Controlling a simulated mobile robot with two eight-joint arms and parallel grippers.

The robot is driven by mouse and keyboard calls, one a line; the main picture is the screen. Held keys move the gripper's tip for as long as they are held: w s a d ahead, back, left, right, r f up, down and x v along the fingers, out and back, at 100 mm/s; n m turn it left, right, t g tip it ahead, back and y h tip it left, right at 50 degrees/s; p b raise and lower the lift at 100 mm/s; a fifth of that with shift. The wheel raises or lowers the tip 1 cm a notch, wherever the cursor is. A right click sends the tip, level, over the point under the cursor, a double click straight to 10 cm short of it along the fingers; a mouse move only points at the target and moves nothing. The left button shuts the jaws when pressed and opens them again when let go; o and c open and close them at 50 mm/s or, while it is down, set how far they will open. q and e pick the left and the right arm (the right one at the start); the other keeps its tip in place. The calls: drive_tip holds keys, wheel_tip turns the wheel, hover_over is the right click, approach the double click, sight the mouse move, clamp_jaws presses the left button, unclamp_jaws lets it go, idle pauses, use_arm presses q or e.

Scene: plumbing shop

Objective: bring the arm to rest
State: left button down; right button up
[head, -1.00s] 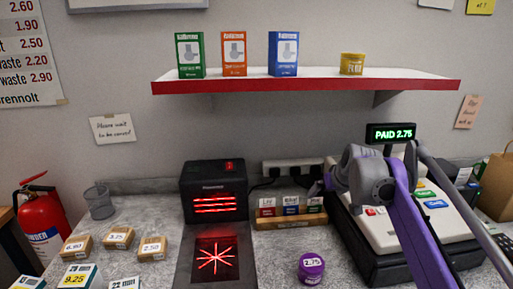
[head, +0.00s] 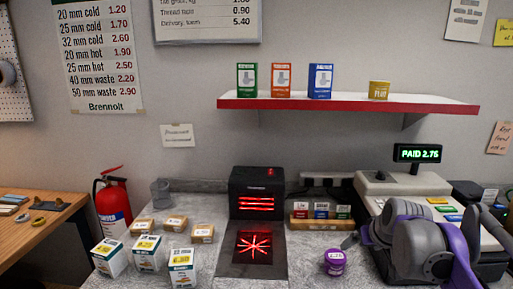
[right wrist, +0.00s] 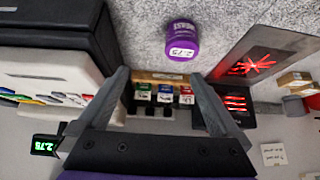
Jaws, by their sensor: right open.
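My right arm (head: 425,245) is folded low at the right of the head view, in front of the till (head: 405,187). Its gripper shows only as a small grey tip (head: 349,241) beside the arm, above the counter. In the right wrist view the two fingers (right wrist: 164,88) are spread apart, with nothing between them held. A purple tub (head: 335,262) marked 2.75 stands on the counter just left of the arm, apart from it; it also shows in the right wrist view (right wrist: 181,36). My left gripper is not in view.
The till display (head: 417,153) reads PAID 2.75. A scanner (head: 257,195) with red light stands mid-counter, beside a wooden rack (head: 321,222) of small boxes. Several priced boxes (head: 147,253) stand at the left. A red-edged shelf (head: 350,104) hangs above.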

use_arm(q)
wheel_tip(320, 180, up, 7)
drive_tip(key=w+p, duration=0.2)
drive_tip(key=p, duration=0.3)
drive_tip(key=shift+p, duration=0.4)
use_arm(e)
drive_tip(key=s+a+f, duration=0.3)
drive_tip(key=s+f, duration=0.2)
drive_tip(key=s, duration=0.4)
drive_tip(key=s+a+f+g, duration=0.1)
drive_tip(key=s+a+f, duration=0.2)
drive_tip(key=s, duration=0.7)
drive_tip(key=s+a+f, duration=0.3)
drive_tip(key=s+f, duration=0.3)
drive_tip(key=s, duration=0.3)
drive_tip(key=shift+s+a+f+g, duration=0.15)
drive_tip(key=shift+a+f+g, duration=0.2)
drive_tip(key=shift+f+g, duration=0.05)
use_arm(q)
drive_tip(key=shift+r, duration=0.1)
